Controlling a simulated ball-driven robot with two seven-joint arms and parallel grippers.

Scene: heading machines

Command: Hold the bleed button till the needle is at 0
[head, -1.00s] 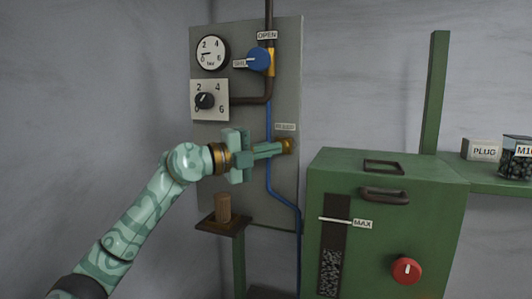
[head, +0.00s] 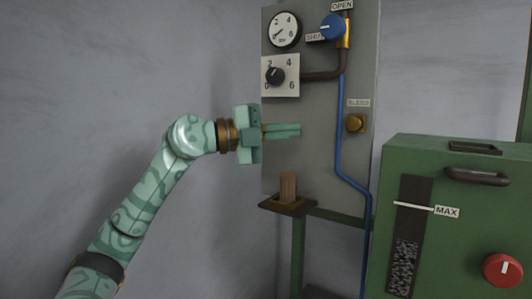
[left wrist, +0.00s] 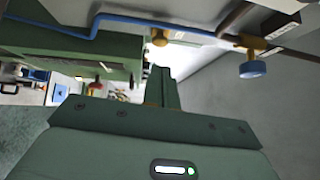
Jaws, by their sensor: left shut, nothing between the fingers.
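The brass bleed button (head: 356,123) is on the grey panel under the BLEED label (head: 358,103). It also shows in the left wrist view (left wrist: 160,38). My left gripper (head: 299,130) is shut and empty. Its fingertips are left of the button, apart from it, with bare panel between. The round pressure gauge (head: 284,29) is at the panel's top left. Its thin needle points to the lower left, below the 2; the zero mark is too small to read. My right gripper is not in view.
A blue valve handle (head: 333,27) sits between OPEN and SHUT labels. A selector knob (head: 275,76) is below the gauge. A wooden peg (head: 288,187) stands on a small shelf below my gripper. A green machine (head: 445,215) with a red knob (head: 502,270) stands at right.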

